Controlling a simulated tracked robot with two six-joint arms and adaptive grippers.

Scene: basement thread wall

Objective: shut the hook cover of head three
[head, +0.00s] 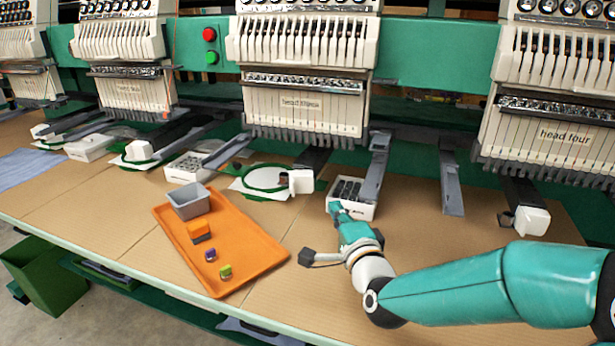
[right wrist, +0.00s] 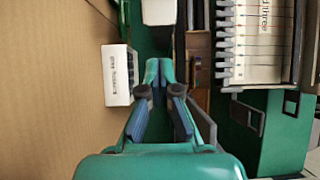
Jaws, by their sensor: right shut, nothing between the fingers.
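Head three (head: 302,105) is the middle sewing head, with its name on its front panel. A white block that looks like its hook cover (head: 301,182) sits at the end of the dark arm below it, beside the hoop. I cannot tell how far open it stands. A white block, likely the same cover, shows at the top of the right wrist view (right wrist: 158,12), beyond the fingertips. My right gripper (head: 336,208) is shut and empty, in front of a white box and to the right of the cover. Its fingertips meet in the right wrist view (right wrist: 159,68). My left gripper is out of view.
The white box (head: 352,211) holds dark items; its labelled side shows in the right wrist view (right wrist: 117,78). Grey bracket arms (head: 374,172) stand near it. An orange tray (head: 262,262) with a grey bin and small blocks lies left.

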